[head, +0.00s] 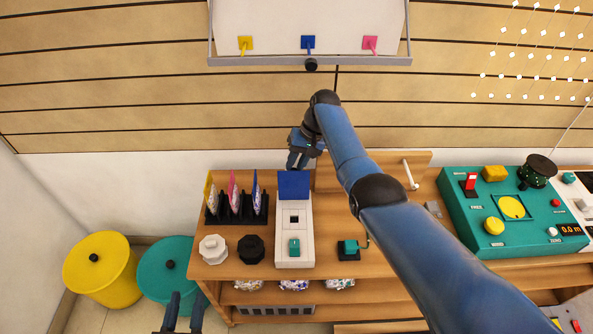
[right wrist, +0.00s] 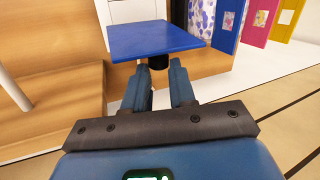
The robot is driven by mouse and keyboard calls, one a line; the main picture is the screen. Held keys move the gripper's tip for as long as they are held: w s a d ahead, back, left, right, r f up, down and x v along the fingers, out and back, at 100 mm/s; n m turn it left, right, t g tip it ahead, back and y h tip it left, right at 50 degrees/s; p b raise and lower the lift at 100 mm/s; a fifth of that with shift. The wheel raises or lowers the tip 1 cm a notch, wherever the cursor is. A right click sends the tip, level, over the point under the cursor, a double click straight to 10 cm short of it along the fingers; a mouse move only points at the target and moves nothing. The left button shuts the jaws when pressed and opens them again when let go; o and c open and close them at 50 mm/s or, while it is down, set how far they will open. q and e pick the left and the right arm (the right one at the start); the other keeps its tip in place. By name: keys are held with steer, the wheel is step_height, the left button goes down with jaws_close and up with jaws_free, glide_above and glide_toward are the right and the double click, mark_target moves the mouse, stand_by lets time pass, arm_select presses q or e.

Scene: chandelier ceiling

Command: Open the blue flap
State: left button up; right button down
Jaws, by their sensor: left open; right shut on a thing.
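The blue flap (head: 293,185) is at the far end of a white box (head: 294,259) on the wooden bench. In the right wrist view the flap (right wrist: 155,40) is a flat blue panel just beyond my fingertips. A black knob (right wrist: 158,63) shows under its near edge, between the fingers. My right gripper (head: 298,162) reaches in from behind the flap and is shut on this knob; it also shows in the right wrist view (right wrist: 166,72). My left gripper (head: 183,312) is open and empty at the bottom edge, in front of the bench.
A black rack (head: 237,215) with several coloured packets stands left of the box. White and black knobs (head: 250,249) sit before it. A teal console (head: 515,215) stands at right. My right arm crosses above the bench. Yellow (head: 101,271) and teal bins stand on the floor at left.

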steer(key=shift+w+d+f, duration=0.1)
steer(key=shift+w+f, duration=0.05)
steer(key=shift+f, duration=0.05)
stand_by(0.3)
steer(key=c, duration=1.2)
jaws_free()
steer(key=shift+o, duration=1.2)
steer(key=shift+w+f, duration=0.1)
steer(key=v, duration=0.7)
steer(key=shift+d+r+p, duration=0.2)
steer(key=shift+p, duration=0.2)
